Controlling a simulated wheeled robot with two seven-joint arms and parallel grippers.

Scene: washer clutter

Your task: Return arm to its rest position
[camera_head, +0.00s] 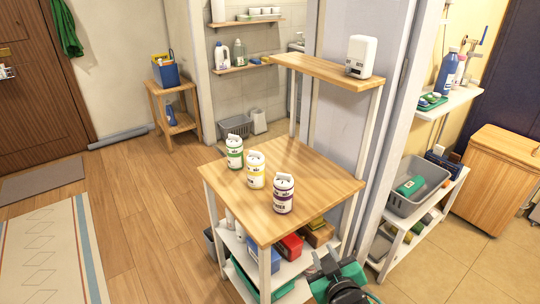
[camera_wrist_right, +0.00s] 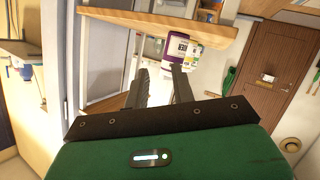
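My right gripper (camera_head: 328,266) is beside the front right corner of the wooden-topped cart (camera_head: 312,160), low and apart from the containers. In the right wrist view its two dark fingers (camera_wrist_right: 160,84) stand apart with nothing held between them. A white container with a purple label (camera_head: 284,193) stands upright on the cart top; it also shows beyond the fingertips in the right wrist view (camera_wrist_right: 178,50). A yellow-labelled container (camera_head: 256,170) and a green-labelled one (camera_head: 234,152) stand behind it in a row. My left gripper is not seen.
A raised wooden shelf (camera_head: 318,66) carries a white box (camera_head: 361,56). Boxes, including a red one (camera_head: 290,246), fill the cart's lower shelf. A white rack with a grey basin (camera_head: 416,190) stands to the right. Open floor (camera_head: 140,220) lies left of the cart.

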